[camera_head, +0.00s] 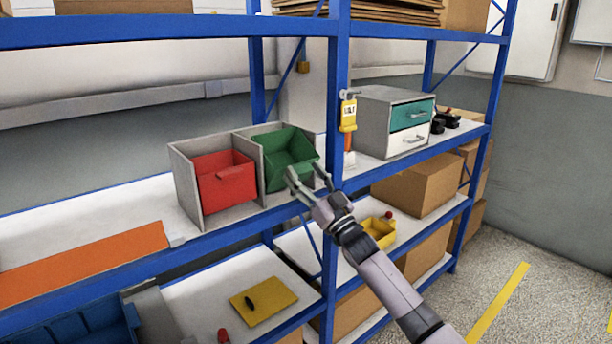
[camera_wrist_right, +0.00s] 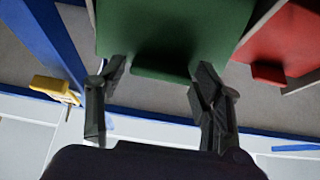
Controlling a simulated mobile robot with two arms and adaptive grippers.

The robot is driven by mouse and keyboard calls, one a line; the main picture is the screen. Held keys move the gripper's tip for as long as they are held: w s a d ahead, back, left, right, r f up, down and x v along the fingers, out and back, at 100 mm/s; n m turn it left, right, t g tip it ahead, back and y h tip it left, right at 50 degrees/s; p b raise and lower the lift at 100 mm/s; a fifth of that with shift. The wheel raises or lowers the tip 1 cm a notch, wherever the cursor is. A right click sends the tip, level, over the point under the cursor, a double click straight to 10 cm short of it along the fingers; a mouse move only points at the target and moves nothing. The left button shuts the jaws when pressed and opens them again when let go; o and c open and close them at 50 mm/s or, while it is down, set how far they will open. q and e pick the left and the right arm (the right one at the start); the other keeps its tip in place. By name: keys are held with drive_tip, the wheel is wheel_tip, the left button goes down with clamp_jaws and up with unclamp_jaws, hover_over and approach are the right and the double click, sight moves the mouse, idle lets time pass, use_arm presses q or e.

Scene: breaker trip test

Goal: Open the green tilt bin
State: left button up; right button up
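The green tilt bin (camera_head: 287,158) sits in the right compartment of a grey two-bin housing (camera_head: 187,187) on the upper shelf. It is tilted forward, and its inside shows from above. My right gripper (camera_head: 308,177) is just in front of the green bin's lower right part, its fingers apart. In the right wrist view the green bin (camera_wrist_right: 170,35) fills the top middle, with its lower lip between and beyond the open fingertips (camera_wrist_right: 160,78). I cannot tell whether a finger touches it. Nothing is held. My left gripper is not in view.
The red bin (camera_head: 225,183) fills the left compartment. A blue upright (camera_head: 337,100) with a yellow tester (camera_head: 348,115) stands close right of the green bin. A grey drawer unit (camera_head: 380,120) is farther right. A yellow bin (camera_head: 379,231) sits on the lower shelf.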

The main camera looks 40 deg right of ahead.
drive_tip(key=shift+o, duration=0.6)
drive_tip(key=shift+y, duration=0.3)
drive_tip(key=shift+f, duration=0.1)
drive_tip(key=shift+s+f, duration=0.15)
drive_tip(key=shift+s, duration=0.15)
drive_tip(key=a+v, duration=0.1)
drive_tip(key=v, duration=1)
drive_tip(key=shift+s+d, duration=0.2)
drive_tip(key=shift+d, duration=0.25)
